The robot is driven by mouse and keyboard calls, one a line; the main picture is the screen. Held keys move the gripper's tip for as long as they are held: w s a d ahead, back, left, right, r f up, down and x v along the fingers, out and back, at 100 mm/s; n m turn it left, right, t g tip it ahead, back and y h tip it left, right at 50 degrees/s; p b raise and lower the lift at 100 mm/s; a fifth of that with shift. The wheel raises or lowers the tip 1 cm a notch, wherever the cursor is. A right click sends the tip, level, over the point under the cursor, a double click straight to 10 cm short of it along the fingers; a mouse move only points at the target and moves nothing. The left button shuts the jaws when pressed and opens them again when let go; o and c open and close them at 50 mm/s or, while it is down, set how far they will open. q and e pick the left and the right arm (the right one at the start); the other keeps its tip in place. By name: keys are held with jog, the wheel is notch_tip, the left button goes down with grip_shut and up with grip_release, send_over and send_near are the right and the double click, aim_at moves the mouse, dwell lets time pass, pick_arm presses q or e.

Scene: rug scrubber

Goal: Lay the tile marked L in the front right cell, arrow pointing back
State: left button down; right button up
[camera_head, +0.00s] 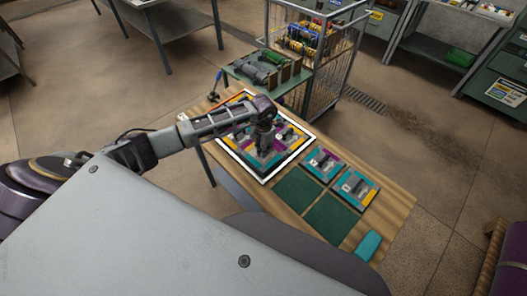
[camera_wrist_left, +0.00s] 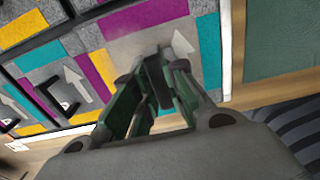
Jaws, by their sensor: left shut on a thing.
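My left gripper (camera_head: 263,143) is over the near part of the framed board, and the wrist view shows its green-padded fingers (camera_wrist_left: 160,70) shut on a tile (camera_wrist_left: 182,42). This tile is teal, purple, yellow and grey, with a pale arrow on a grey panel. The front right cell (camera_head: 331,217) is bare dark green, as is the front left cell (camera_head: 297,188). Tiles lie in the back left cell (camera_head: 322,163) and back right cell (camera_head: 356,188). My right gripper is not in view.
The white-rimmed board (camera_head: 304,152) holds other tiles with black handles (camera_wrist_left: 65,105). A teal block (camera_head: 368,246) lies at the wooden table's (camera_head: 395,207) near right corner. A wire cage cart (camera_head: 325,75) and a green tool shelf (camera_head: 262,75) stand behind the table.

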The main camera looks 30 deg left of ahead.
pick_arm(q)
notch_tip(320, 180, down, 2)
jog(key=shift+f, duration=0.2)
dwell(0.3)
jog(key=c, duration=1.5)
grip_release()
jog(key=shift+o, duration=0.2)
jog(key=shift+r, duration=0.25)
notch_tip(320, 180, up, 11)
jog(key=shift+f+b, duration=0.15)
jog(key=shift+b, duration=0.75)
jog(key=shift+r, duration=0.6)
